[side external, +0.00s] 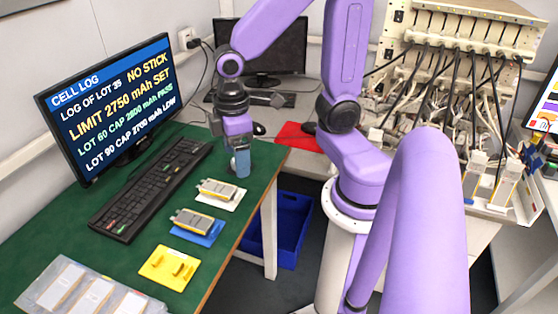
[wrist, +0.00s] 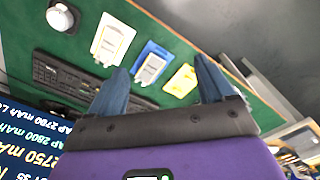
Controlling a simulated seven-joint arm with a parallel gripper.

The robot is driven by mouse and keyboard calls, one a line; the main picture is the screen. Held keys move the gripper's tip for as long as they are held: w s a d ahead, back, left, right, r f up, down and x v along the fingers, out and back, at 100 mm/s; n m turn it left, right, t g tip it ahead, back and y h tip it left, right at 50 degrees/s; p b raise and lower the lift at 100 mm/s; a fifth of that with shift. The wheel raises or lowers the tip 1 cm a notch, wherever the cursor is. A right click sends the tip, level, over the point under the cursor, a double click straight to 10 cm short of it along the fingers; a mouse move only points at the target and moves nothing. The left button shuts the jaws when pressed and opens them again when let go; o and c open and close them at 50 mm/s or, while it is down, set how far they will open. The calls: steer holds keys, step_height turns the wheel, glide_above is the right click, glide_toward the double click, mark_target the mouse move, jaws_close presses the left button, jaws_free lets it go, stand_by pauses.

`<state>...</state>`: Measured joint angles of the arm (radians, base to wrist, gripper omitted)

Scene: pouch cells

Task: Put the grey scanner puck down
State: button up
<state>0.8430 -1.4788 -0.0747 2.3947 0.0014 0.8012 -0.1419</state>
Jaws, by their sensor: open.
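A round grey-white object (wrist: 60,17), which looks like the scanner puck, stands on the green mat at the top left of the wrist view. It is apart from my fingers. My gripper (wrist: 162,88) is open, its two blue fingers spread with nothing held between them. In the side view my gripper (side external: 239,165) points down near the right edge of the green table, just beyond the white plate (side external: 236,203). I cannot make out the puck clearly there; my gripper may hide it.
A grey cell lies on the white plate and another on the blue plate (side external: 211,238). The yellow plate (side external: 153,272) is empty. A keyboard (side external: 150,187) and monitor (side external: 105,105) stand to the left. A clear tray (side external: 38,291) holds several white cells.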

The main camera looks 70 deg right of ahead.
steer(key=s+a+r+n, duration=0.2)
steer(key=s+n, duration=0.1)
steer(key=s, duration=0.7)
steer(key=shift+s+n, duration=0.3)
stand_by(2.0)
steer(key=shift+o, duration=0.5)
